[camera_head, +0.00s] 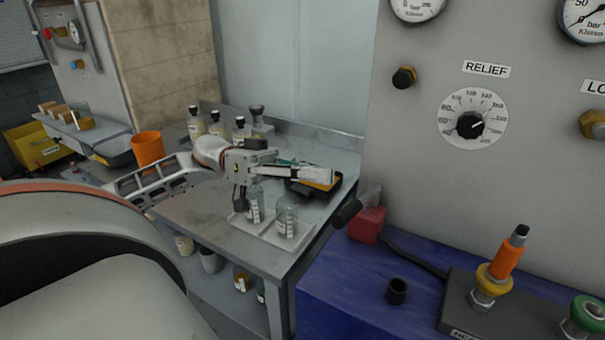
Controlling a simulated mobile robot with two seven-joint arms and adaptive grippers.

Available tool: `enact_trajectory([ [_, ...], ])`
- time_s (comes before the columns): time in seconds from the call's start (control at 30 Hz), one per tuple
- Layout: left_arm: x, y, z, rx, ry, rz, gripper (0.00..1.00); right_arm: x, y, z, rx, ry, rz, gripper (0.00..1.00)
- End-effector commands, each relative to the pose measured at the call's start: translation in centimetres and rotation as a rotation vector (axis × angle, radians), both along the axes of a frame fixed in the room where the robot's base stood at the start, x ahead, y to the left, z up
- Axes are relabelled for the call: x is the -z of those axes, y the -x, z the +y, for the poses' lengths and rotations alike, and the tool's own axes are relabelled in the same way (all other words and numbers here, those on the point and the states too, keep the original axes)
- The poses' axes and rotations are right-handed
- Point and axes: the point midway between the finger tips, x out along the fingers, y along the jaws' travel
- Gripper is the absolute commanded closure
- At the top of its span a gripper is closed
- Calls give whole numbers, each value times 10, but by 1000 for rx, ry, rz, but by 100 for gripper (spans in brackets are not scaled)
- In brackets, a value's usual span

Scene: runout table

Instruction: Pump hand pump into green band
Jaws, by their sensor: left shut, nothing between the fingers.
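My left gripper (322,176) reaches in from the left over the grey side table, its closed fingers pointing right and holding nothing. A black grip on a short bar (347,213), possibly the hand pump's lever, stands at the blue bench's left edge, below and right of the gripper and apart from it. The pump's body cannot be made out. Two pressure gauges, one at the top centre (416,8) and one at the top right (585,18), are cut off by the frame. No green band shows on their visible parts. My right gripper is not in view.
The grey side table (190,212) holds glass jars (287,222) on white trays, bottles and an orange cup (148,148). The blue bench (340,300) carries a red block (368,225), a black cup (397,291) and an orange-handled valve (505,262). A RELIEF dial (490,112) is on the panel.

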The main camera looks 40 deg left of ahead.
Motion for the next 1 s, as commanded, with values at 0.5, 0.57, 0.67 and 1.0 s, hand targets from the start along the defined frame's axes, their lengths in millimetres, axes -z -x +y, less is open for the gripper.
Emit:
enact_trajectory([
  [0.5,14,-7,-42,-3,2,5,100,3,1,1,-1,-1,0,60],
  [0.57,20,-5,-42,-2,2,5,100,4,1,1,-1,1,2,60],
  [0.67,27,-2,-41,-2,1,2,100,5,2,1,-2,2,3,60],
  [1.0,32,1,-40,0,-1,1,100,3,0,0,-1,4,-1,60],
])
